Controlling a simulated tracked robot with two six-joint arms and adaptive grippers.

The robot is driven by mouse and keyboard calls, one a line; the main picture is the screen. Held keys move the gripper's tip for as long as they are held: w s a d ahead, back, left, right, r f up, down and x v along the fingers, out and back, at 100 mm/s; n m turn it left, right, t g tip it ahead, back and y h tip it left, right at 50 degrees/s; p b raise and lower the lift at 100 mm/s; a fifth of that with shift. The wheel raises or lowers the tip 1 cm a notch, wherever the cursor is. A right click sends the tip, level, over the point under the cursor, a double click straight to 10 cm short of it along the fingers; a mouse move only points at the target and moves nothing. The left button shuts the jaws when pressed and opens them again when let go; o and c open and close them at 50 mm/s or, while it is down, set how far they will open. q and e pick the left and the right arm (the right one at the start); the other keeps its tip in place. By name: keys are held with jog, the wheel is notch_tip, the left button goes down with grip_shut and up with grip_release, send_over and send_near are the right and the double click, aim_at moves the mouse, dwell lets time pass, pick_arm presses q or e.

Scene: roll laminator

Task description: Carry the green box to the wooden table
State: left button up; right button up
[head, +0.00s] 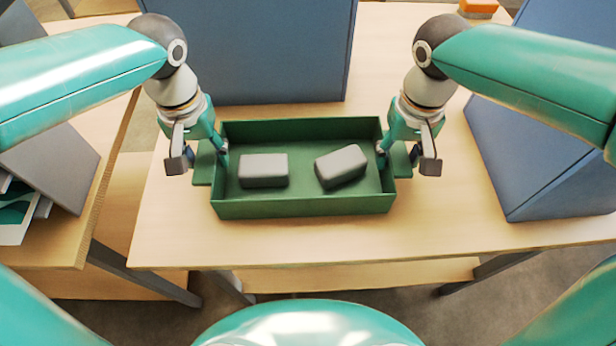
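The green box (305,207) is a shallow open tray on a light wooden table (420,232). Two grey blocks (263,170) (341,166) lie inside it, apart from each other. A green tab sticks out at each end of the box. My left gripper (199,155) is at the left end, with one finger inside the wall and the other outside, beyond the tab. My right gripper (406,159) straddles the right end in the same way. Both look open, with their fingers spread apart. Contact with the walls cannot be made out.
A blue panel (265,50) stands behind the box, and another blue block (540,150) stands at right. A second wooden table (62,238) at left holds a grey item (58,165), across a narrow gap. An orange object (479,8) is at the far right. Table in front of the box is clear.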

pick_arm(q)
jog(key=shift+o, duration=0.8)
pick_arm(e)
jog(key=shift+o, duration=0.8)
pick_arm(q)
jog(key=shift+d, duration=0.1)
pick_arm(e)
jog(key=shift+a, duration=0.1)
pick_arm(q)
jog(key=shift+r, duration=0.15)
pick_arm(e)
jog(key=shift+r, duration=0.2)
pick_arm(q)
notch_tip(320, 180, up, 12)
jog(key=shift+f, duration=0.2)
pick_arm(e)
notch_tip(320, 180, up, 12)
jog(key=shift+f, duration=0.2)
